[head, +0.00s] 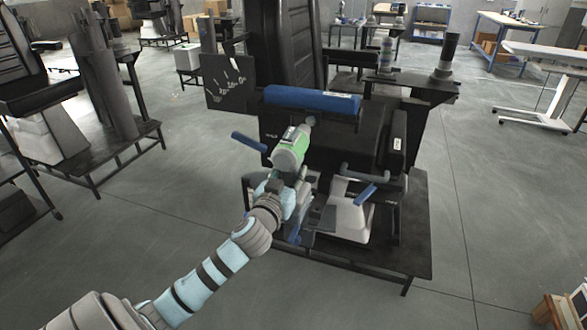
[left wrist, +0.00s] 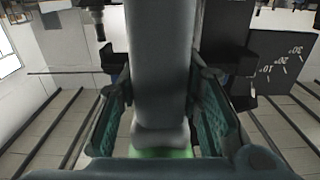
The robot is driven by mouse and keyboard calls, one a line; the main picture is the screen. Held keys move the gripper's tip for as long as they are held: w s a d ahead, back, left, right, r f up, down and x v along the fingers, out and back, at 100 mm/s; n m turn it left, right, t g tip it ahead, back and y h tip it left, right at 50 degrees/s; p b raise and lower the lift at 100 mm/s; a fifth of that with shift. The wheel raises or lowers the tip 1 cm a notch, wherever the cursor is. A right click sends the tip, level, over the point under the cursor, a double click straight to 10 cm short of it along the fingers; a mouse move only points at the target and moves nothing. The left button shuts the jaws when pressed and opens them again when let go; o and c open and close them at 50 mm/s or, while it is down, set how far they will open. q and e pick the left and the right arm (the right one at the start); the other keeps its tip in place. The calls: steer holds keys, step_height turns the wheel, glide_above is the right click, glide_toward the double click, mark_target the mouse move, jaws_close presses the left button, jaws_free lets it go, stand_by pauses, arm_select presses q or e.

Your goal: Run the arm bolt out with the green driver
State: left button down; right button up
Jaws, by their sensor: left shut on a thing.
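The green driver (head: 290,150) is in my left gripper (head: 287,185) in the head view. Its nose points up and away, at the dark seat assembly (head: 372,135) under the blue roll pad (head: 312,102). In the left wrist view the driver's dark grey body (left wrist: 162,70) runs up the middle between the two fingers of my left gripper (left wrist: 160,120), with a strip of green at the bottom. The driver covers the spot in front of its nose. I cannot make out the arm bolt or whether the nose touches it. My right gripper is not in view.
A blue-gripped lever (head: 249,142) sticks out left of the driver. Another blue handle (head: 365,194) and a white housing (head: 348,218) sit low on the dark base (head: 400,250). A black panel with numbers (head: 229,83) stands at upper left. Floor is open right.

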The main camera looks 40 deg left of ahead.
mark_target(288, 179)
arm_select(q)
steer(key=shift+r, duration=0.1)
steer(key=shift+p+v, duration=0.35)
steer(key=shift+v, duration=1.65)
